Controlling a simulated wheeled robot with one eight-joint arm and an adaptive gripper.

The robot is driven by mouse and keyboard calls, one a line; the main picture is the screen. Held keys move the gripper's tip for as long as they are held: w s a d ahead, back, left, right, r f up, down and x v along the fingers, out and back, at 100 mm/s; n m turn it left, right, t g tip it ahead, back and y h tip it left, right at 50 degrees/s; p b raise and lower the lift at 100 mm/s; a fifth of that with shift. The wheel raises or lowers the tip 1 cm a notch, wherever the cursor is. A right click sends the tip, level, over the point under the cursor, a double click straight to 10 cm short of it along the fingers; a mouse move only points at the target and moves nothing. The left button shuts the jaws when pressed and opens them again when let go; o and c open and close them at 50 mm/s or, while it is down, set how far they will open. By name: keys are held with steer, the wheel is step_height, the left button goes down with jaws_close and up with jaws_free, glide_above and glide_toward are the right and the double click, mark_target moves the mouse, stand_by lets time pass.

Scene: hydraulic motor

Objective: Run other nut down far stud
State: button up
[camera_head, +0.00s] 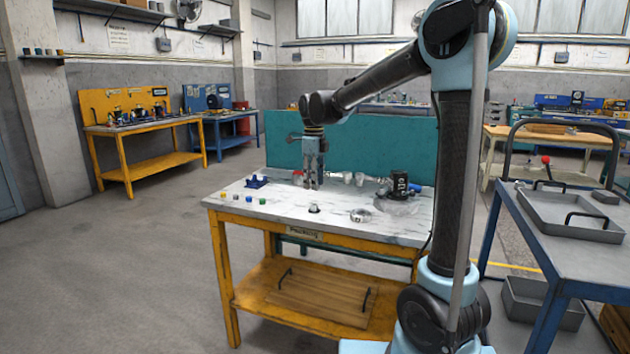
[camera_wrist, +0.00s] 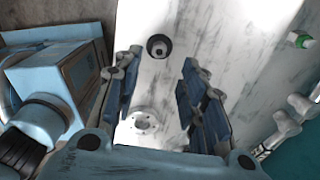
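My gripper (camera_head: 312,184) points down over the white-topped workbench (camera_head: 285,212). In the wrist view, its two blue fingers (camera_wrist: 163,98) stand apart with nothing held between them. A pale round flange with small holes (camera_wrist: 142,122) shows below, between the fingers. A dark round piece with a small bright centre (camera_wrist: 158,46) lies beyond the fingertips. In the head view, a small dark-and-white piece (camera_head: 314,208) and a metal ring (camera_head: 360,215) lie near the bench front. A black motor-like unit (camera_head: 399,183) stands at the right. I cannot make out the nut or the far stud.
A blue fixture (camera_head: 257,182) and several small coloured pieces (camera_head: 236,199) are at the bench's left. Pale cups (camera_head: 354,178) stand towards the back, before a teal panel (camera_head: 285,140). A blue cart with a grey tray (camera_head: 568,214) stands at the right. Floor to the left is clear.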

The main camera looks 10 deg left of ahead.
mark_target(314, 205)
steer(key=shift+f, duration=4.25)
jaws_close()
steer(key=shift+r, duration=3)
